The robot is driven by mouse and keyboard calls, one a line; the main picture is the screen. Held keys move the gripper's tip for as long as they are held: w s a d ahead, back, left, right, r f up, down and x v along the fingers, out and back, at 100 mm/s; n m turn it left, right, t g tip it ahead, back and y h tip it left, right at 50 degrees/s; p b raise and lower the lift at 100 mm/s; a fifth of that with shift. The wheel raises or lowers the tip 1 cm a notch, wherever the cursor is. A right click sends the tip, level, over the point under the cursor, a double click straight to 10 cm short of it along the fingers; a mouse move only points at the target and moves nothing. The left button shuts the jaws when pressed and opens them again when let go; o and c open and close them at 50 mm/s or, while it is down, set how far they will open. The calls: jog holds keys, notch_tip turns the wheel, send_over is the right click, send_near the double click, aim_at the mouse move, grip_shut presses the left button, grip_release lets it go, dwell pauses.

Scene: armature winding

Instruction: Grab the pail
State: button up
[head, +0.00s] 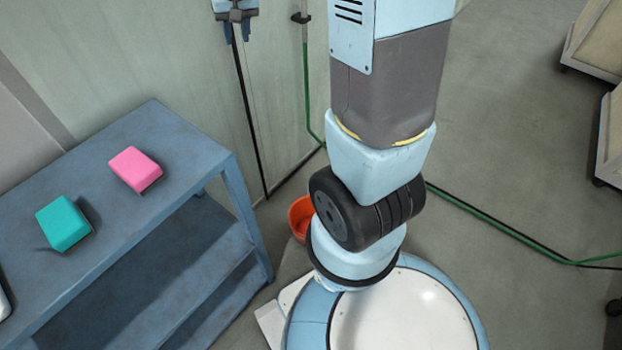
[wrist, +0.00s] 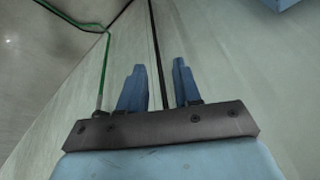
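An orange-red pail (head: 299,214) stands on the floor in the head view, beyond the right end of the blue table. My arm hides its right part. My gripper (head: 238,38) is at the top left of the head view, in front of the pale wall and well away from the pail. In the wrist view its two blue fingers (wrist: 158,84) are spread apart with nothing between them. The pail does not show in the wrist view.
A blue table (head: 152,112) with a lower shelf stands at the left. A pink sponge (head: 135,169) and a teal sponge (head: 63,223) lie on it. A green hose (head: 490,220) runs along the floor. Wooden crates (head: 597,38) stand at the right. Floor between is clear.

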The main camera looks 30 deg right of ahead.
jog(key=w+f+m+g, duration=0.1)
jog(key=w+f, duration=0.4)
jog(key=f, duration=0.5)
jog(key=w+f, duration=0.5)
jog(key=f, duration=0.4)
notch_tip(320, 180, down, 20)
jog(key=w+d+m+g, duration=0.1)
jog(key=w+d, duration=0.1)
jog(key=shift+s+d+f+m+g+h, duration=0.5)
jog(key=shift+s+f, duration=2.45)
jog(key=shift+f, duration=5.95)
jog(key=shift+s+d+f+n+g+y, duration=0.2)
jog(key=shift+s+d+f, duration=0.7)
jog(key=shift+s+f, duration=5.05)
jog(key=shift+d+f+m+g+h, duration=0.2)
jog(key=shift+d+f+g+h, duration=0.35)
jog(key=shift+f, duration=11.25)
jog(key=shift+d, duration=0.15)
jog(key=shift+c, duration=0.3)
grip_shut()
